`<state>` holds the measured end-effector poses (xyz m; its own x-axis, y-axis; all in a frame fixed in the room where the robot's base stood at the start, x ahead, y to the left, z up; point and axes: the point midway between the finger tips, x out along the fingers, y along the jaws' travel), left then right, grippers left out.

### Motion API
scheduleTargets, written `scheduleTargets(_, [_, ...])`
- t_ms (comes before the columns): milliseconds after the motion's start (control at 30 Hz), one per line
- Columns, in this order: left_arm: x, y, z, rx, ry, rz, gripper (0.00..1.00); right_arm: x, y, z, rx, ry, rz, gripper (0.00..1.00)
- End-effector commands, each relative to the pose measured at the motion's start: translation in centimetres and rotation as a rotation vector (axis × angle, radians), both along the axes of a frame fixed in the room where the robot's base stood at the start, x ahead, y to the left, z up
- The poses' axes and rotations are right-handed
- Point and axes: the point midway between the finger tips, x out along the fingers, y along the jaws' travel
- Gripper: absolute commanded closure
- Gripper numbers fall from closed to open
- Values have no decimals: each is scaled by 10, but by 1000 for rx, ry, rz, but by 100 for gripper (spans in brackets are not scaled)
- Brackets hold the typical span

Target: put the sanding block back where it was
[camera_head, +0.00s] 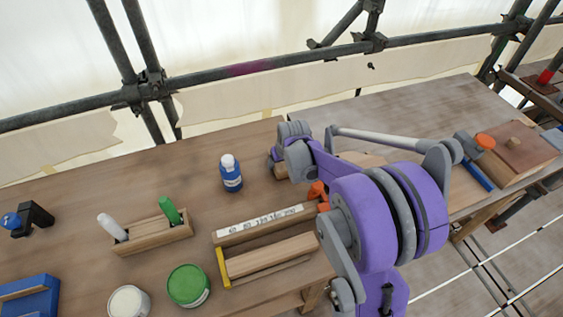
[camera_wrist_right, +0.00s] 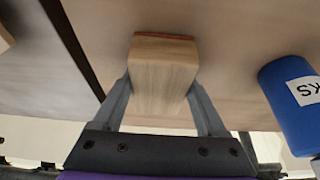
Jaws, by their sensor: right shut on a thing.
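The sanding block (camera_wrist_right: 163,75) is pale wood with a reddish strip along its far edge. In the right wrist view my right gripper (camera_wrist_right: 162,92) is shut on it, one finger on each side. In the head view my right gripper (camera_head: 277,162) is over the table, just right of the blue bottle, and the block is mostly hidden there. A wooden rack (camera_head: 260,228) with a strip of grit numbers lies below the gripper in the picture; my arm covers its right end. I cannot tell if the block touches the table. My left gripper is not in view.
The blue bottle (camera_head: 231,176) stands close to the gripper and also shows in the right wrist view (camera_wrist_right: 292,100). A wooden holder (camera_head: 152,234) carries a white and a green marker. A green tin (camera_head: 188,286) and a white-topped tin (camera_head: 128,302) stand at the front.

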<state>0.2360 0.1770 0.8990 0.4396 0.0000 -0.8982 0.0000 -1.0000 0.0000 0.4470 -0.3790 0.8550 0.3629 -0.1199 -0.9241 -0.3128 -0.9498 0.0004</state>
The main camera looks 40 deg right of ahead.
Motion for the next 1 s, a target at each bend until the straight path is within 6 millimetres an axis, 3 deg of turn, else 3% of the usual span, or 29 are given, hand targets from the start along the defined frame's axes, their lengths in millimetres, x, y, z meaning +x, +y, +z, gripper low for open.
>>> scheduleTargets(333, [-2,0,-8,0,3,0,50,0,0,-9,2,2,0,77])
scheduleTargets(367, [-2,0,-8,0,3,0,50,-1,0,-9,2,3,0,22])
scheduleTargets(500, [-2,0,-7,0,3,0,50,-1,1,-10,2,4,0,0])
scheduleTargets(733, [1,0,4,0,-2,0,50,-3,2,6,3,3,2,0])
scheduleTargets(1000, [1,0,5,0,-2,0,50,-24,14,56,2,2,0,0])
